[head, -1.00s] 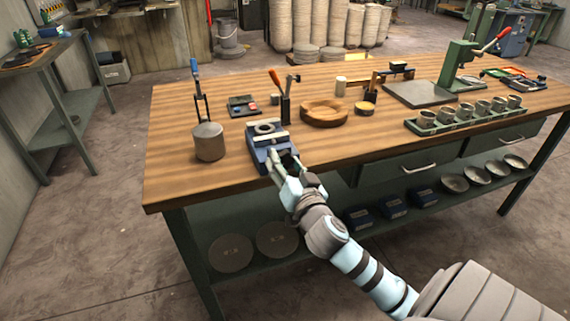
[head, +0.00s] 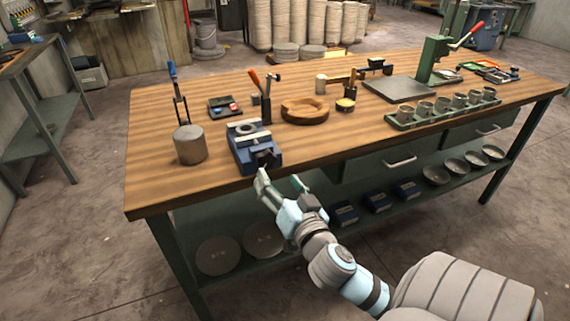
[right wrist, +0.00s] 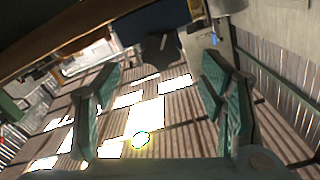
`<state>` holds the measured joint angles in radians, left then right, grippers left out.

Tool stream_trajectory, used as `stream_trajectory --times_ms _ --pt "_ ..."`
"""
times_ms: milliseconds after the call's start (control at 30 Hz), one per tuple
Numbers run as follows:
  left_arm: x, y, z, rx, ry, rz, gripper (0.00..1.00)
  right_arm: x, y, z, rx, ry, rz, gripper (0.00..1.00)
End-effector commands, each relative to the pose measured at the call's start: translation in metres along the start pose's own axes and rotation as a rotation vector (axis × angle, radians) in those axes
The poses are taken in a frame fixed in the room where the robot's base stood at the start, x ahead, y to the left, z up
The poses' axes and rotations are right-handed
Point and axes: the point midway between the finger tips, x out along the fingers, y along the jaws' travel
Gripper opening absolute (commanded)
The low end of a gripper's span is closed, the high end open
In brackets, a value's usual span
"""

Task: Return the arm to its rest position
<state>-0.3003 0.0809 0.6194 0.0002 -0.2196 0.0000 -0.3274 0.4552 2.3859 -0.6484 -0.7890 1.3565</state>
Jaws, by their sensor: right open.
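My right gripper (head: 282,182) is open and empty in the head view. It is in front of the workbench's front edge, just below and to the right of a blue vise-like fixture (head: 240,152), and looks apart from it. In the right wrist view the two greenish fingers (right wrist: 160,105) stand wide apart with nothing between them. My right arm reaches in from the lower right. My left gripper is not in view.
A lower shelf (head: 200,220) holds discs, blue boxes and bowls. Open floor lies in front.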

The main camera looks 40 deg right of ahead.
Motion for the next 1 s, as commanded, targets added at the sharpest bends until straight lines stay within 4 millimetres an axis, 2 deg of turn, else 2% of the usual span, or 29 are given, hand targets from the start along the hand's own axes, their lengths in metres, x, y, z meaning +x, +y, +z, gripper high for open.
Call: stream_trajectory --times_ms 100,233,800,900,933,967,1000 --pt "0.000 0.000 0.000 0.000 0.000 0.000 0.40 -0.029 0.001 0.001 0.000 -0.004 0.001 0.64" --pt "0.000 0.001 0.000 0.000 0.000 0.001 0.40 -0.045 0.000 0.001 0.000 0.000 0.000 0.64" --pt "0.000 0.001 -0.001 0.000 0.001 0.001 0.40 -0.048 0.001 0.001 -0.005 0.002 0.000 0.64" --pt "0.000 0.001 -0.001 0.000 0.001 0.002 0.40 -0.048 -0.004 0.001 -0.108 0.003 -0.022 0.64" --pt "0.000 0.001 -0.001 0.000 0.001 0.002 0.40 -0.046 -0.005 0.008 -0.174 -0.014 -0.036 0.64" --pt "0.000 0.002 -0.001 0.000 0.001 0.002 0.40 -0.042 0.000 0.026 -0.254 -0.057 -0.042 0.64" --pt "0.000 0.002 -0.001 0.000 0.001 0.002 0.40 -0.038 0.012 0.055 -0.347 -0.120 -0.043 0.64"
